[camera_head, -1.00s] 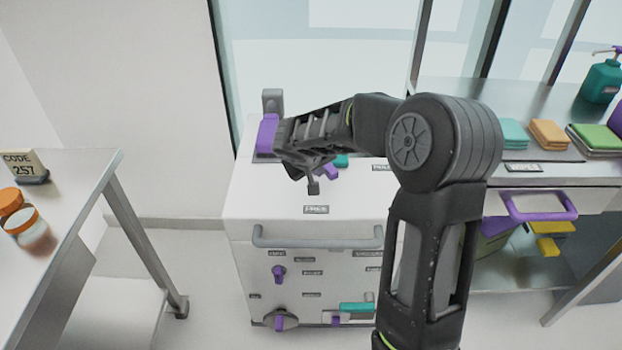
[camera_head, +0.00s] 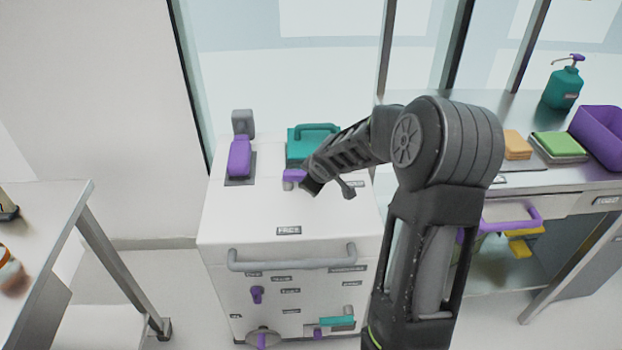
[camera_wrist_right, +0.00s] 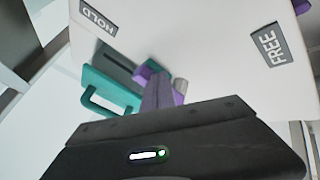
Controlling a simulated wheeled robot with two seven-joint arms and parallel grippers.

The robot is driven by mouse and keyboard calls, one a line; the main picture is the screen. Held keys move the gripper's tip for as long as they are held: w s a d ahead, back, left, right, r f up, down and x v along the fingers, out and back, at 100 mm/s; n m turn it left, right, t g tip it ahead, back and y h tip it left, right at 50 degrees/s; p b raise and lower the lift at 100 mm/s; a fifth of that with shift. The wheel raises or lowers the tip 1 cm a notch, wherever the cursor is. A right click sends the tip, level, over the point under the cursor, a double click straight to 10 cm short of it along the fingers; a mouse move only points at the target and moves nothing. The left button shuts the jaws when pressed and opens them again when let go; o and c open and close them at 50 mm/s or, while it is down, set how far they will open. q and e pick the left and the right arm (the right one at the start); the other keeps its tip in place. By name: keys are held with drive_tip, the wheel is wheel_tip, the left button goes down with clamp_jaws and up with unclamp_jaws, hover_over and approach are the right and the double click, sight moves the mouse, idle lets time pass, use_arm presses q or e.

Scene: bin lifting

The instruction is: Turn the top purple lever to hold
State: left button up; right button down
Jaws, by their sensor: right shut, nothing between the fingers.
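The top purple lever (camera_head: 294,176) is on the white cabinet's top (camera_head: 245,210). It also shows, partly hidden, in the wrist view (camera_wrist_right: 150,78). The FREE label (camera_head: 289,230) lies in front of it. In the wrist view, the HOLD label (camera_wrist_right: 98,20) is at upper left and the FREE label (camera_wrist_right: 272,47) at right. My right gripper (camera_head: 313,186) is shut and empty, at the lever's right side in the head view. I cannot tell whether it touches the lever. My left gripper is out of view.
A purple handle (camera_head: 240,157) stands at the cabinet top's back left. A teal-handled block (camera_head: 312,134) is behind the lever, close to my arm. A grey bar (camera_head: 290,259) crosses the front edge. The cabinet top's front left is clear.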

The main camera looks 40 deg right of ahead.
drive_tip(key=shift+w+d, duration=0.15)
drive_tip(key=shift+d, duration=0.3)
drive_tip(key=shift+w+d+r, duration=0.1)
drive_tip(key=shift+d, duration=0.15)
drive_tip(key=shift+d+r, duration=0.15)
drive_tip(key=shift+d, duration=0.05)
